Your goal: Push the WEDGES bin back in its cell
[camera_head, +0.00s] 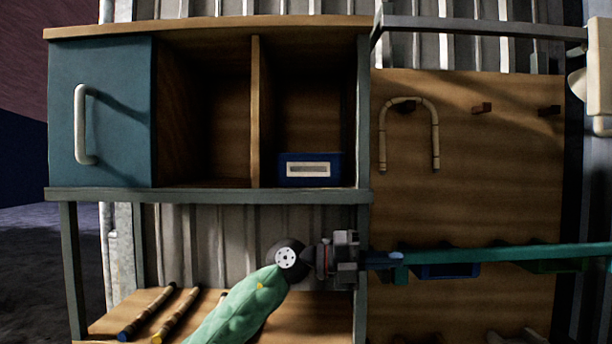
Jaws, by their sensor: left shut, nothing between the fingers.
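A blue bin (290,160) with a pale framed label stands in the right open cell of the cabinet (208,196). The label is too small to read, so I cannot confirm that it says WEDGES. The bin's front is close to the cell's front edge, and its depth behind is hidden. My left gripper (352,258) is shut and empty, below and a little right of the bin, under the cabinet's lower edge and apart from the bin. My right gripper is not in view.
A blue-green door (120,115) with a white handle closes the cabinet's left part. The middle cell (208,120) is empty. A teal rail (500,252) runs across the pegboard (470,205) at right, where a bent cane (435,135) hangs. Rods (148,312) lie on the bench below.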

